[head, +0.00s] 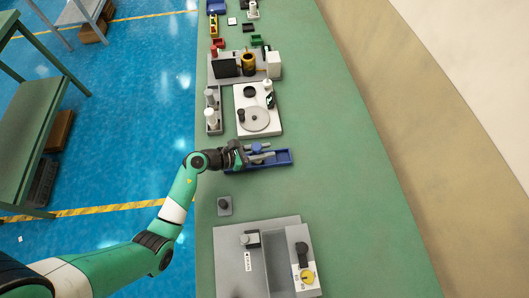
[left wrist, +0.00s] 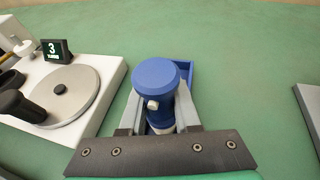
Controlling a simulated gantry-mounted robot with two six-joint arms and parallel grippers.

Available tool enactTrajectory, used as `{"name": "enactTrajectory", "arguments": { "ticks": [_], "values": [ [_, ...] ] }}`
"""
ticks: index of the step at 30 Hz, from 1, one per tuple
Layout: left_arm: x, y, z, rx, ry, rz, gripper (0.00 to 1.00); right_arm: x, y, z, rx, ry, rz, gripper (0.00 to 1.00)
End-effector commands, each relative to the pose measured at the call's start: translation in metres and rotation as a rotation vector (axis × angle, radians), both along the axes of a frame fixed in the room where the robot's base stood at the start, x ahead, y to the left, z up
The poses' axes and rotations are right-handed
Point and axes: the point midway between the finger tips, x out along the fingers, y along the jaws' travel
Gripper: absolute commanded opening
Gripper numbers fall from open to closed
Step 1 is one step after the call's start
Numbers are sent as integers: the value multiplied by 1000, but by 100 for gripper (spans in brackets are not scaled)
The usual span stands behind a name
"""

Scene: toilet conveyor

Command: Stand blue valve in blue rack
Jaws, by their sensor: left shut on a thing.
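The blue valve (left wrist: 156,82) has a wide round blue cap, a small pale knob on its side and a pale lower part. My left gripper (left wrist: 160,122) is shut on it, with one finger on each side. In the head view the left gripper (head: 262,153) is over the left part of the blue rack (head: 283,158), and the blue valve (head: 257,148) shows between its fingers. The blue rack (left wrist: 187,72) also shows behind the valve in the left wrist view. The valve hides much of the rack, and I cannot tell whether its base touches it. My right gripper is out of view.
A white station with a round grey disc (head: 257,119) stands beyond the rack, with a grey tray of white parts (head: 213,121) at its left. A small grey block with a dark knob (head: 224,205) and a large grey fixture (head: 265,262) are nearer. The green belt at right is clear.

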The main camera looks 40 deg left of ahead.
Motion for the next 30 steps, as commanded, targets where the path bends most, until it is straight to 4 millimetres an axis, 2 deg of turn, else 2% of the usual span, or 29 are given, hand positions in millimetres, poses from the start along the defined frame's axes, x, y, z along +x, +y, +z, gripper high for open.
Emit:
{"name": "enactTrajectory", "arguments": {
  "ticks": [1, 11, 12, 16, 26, 30],
  "values": [
    [0, 0, -7, 0, -1, 1, 0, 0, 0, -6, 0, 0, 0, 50],
    [0, 1, -9, 0, -1, 1, 0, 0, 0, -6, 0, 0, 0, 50],
    [0, 0, -8, 0, -1, 1, 36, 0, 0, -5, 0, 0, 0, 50],
    [0, 0, -8, 0, -1, 1, 59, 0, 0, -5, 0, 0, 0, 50],
    [0, 0, -4, 1, -1, 1, 61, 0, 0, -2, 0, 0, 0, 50],
    [-14, 7, 4, -1, -1, 4, 61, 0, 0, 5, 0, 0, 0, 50]
  ]
}}
